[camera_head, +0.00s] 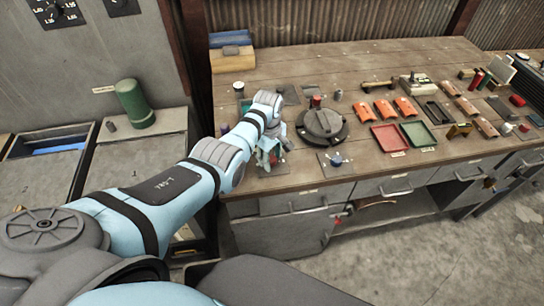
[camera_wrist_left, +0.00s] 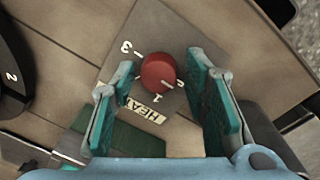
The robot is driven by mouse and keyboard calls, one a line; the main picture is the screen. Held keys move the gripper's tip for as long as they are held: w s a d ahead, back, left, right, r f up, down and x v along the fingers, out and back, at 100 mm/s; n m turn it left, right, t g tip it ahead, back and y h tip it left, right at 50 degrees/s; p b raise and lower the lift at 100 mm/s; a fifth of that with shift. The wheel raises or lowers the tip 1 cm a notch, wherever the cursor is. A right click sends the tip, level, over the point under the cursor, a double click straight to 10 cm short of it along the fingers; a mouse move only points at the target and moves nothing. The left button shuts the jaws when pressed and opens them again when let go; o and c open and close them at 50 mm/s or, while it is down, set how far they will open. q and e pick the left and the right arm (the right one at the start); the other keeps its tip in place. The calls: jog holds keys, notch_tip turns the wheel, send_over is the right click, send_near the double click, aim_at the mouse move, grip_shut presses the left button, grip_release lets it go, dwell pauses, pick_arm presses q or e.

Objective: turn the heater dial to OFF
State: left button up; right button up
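The red round heater dial (camera_wrist_left: 158,72) sits on a grey plate (camera_wrist_left: 185,35) in the left wrist view. White marks ring it; a "3" reads at its upper left, and the others are too small or partly covered to read surely. A pale label (camera_wrist_left: 145,110) starting "HEA" lies below it. A short light line on the dial's lower right edge looks like its pointer. My left gripper (camera_wrist_left: 160,75) is open, with its teal fingers on either side of the dial, apart from it. In the head view my left gripper (camera_head: 270,150) hides most of the dial. My right gripper is not in view.
A dark round turntable (camera_head: 322,127) stands just right of my left gripper on the wooden bench (camera_head: 310,70). Red (camera_head: 389,138) and green (camera_head: 418,134) trays lie farther right. A green cylinder (camera_head: 133,104) stands left.

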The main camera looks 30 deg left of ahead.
aim_at(270, 160)
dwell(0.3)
pick_arm(q)
notch_tip(270, 160, up, 12)
jog(key=shift+s, duration=0.25)
jog(key=shift+a+f, duration=0.15)
